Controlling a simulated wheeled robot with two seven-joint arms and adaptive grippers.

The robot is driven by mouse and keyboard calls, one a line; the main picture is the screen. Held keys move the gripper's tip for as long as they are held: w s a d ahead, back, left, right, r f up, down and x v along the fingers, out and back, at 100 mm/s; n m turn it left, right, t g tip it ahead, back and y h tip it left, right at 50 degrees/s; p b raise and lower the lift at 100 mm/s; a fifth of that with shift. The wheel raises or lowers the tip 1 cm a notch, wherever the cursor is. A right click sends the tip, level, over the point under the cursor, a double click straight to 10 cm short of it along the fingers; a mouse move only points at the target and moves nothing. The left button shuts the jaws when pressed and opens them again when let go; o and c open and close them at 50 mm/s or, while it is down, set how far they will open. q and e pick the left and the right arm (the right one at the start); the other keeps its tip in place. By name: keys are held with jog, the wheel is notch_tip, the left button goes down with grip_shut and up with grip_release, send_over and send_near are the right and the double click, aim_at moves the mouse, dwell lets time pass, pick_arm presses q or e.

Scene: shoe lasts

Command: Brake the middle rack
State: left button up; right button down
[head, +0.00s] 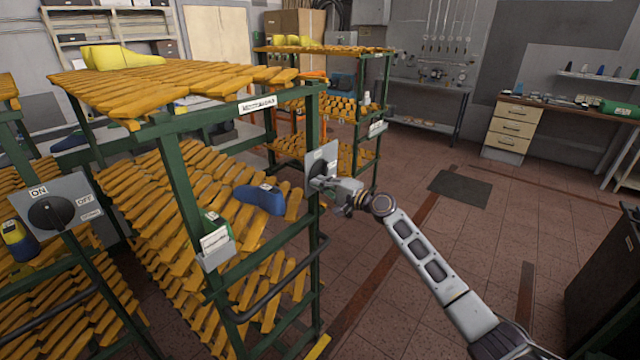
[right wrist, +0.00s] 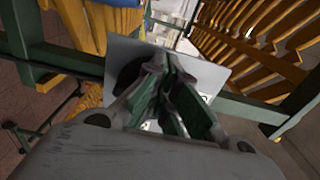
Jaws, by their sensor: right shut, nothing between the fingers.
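The middle rack (head: 316,230) has a green frame and sloping shelves of yellow wooden slats. A grey switch plate (head: 331,153) is fixed to its right front post. The plate also shows in the right wrist view (right wrist: 213,76), with a dark round knob (right wrist: 127,77) partly hidden behind my fingers. My right gripper (head: 323,183) is shut and empty, with its fingertips (right wrist: 168,68) close in front of the plate, beside the knob. I cannot tell whether they touch it. The knob's setting is not readable. My left gripper is out of view.
Another rack at the left has a plate with a dark knob (head: 46,213) marked ON and OFF. A blue shoe last (head: 260,198) lies on the middle rack. A third rack (head: 385,95) stands behind. The floor to the right is open around a dark mat (head: 460,188).

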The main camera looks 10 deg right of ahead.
jog(key=shift+f, duration=0.1)
jog(key=shift+s+a+p, duration=0.3)
jog(key=shift+a+p, duration=0.1)
jog(key=shift+p, duration=0.05)
dwell(0.4)
jog(key=shift+s, duration=0.15)
jog(key=v, duration=0.8)
jog(key=shift+s+d, duration=0.25)
jog(key=shift+s, duration=0.1)
dwell(0.6)
jog(key=shift+n, duration=0.3)
